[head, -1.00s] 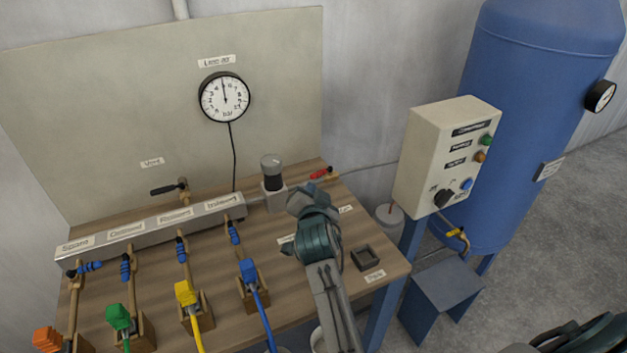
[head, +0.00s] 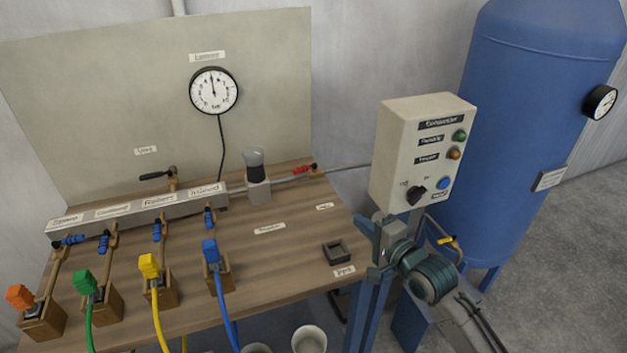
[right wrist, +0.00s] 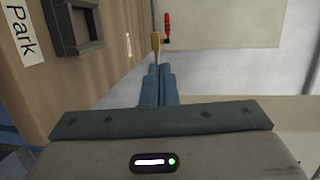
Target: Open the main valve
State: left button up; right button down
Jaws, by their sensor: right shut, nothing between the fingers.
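A valve with a red handle (head: 305,168) sits on the thin pipe at the back right edge of the bench. In the right wrist view its red handle (right wrist: 167,28) and brass body (right wrist: 155,42) show ahead, beyond the fingers. My right gripper (head: 372,230) is by the bench's right edge, below the control box, well apart from the red handle. Its blue fingers (right wrist: 158,85) are together and empty. My left gripper is not in view. Small bench labels in the head view are too blurred to read surely.
A control box (head: 415,150) with buttons and a black knob (head: 416,194) stands right of the bench. A blue tank (head: 540,110) has a yellow-handled valve (head: 447,240). A clear grey cylinder (head: 256,175), hoses and a square holder (head: 338,252) are on the bench. The bench middle is clear.

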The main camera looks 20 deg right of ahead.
jog(key=x, duration=0.5)
jog(key=shift+w+a, duration=0.2)
jog(key=shift+w, duration=0.1)
send_near(300, 170)
jog(key=x, duration=0.2)
jog(key=p+x, duration=0.1)
jog(key=f+x, duration=0.1)
jog(key=x, duration=0.1)
jog(key=shift+w+d+f, duration=0.1)
jog(key=shift+w+d, duration=0.2)
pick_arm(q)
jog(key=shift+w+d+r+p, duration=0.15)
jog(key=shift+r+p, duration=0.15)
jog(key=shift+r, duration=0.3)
pick_arm(e)
jog(key=shift+w+a, duration=0.15)
jog(key=shift+w, duration=0.3)
jog(key=shift+w, duration=0.15)
jog(key=shift+w+a+r+p, duration=0.35)
jog(key=shift+w+a+p, duration=0.1)
jog(key=shift+w+p, duration=0.15)
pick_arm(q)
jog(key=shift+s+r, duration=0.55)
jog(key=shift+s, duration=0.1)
